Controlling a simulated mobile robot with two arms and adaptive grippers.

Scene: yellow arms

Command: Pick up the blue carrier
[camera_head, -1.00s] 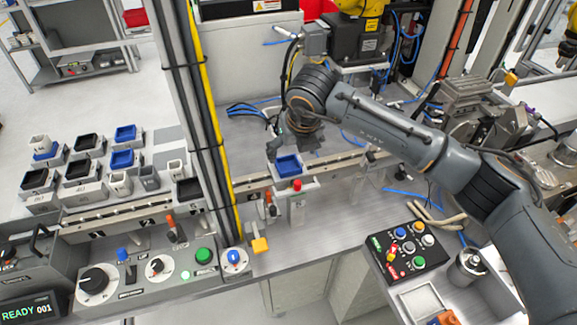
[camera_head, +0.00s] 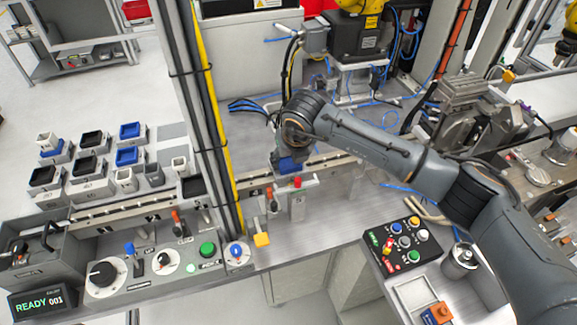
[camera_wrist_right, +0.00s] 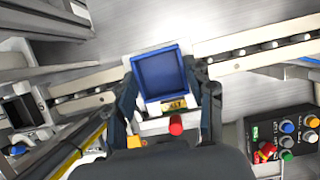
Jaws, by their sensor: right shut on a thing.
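The blue carrier (camera_wrist_right: 160,73) is an open square tray with a yellow label on its near side. In the right wrist view it lies between the two fingers of my right gripper (camera_wrist_right: 168,92), which is shut on it. In the head view the carrier (camera_head: 289,166) is partly hidden under my right gripper (camera_head: 291,150). It is at the small grey stand with the red button (camera_head: 297,183). I cannot tell whether it still touches the stand. My left gripper is not in view.
More blue and black carriers (camera_head: 127,156) stand in grey holders at the left. A conveyor rail (camera_wrist_right: 265,58) runs past the stand. A yellow-and-black cable post (camera_head: 212,120) rises just left of my right gripper. Control panels (camera_head: 408,244) line the front.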

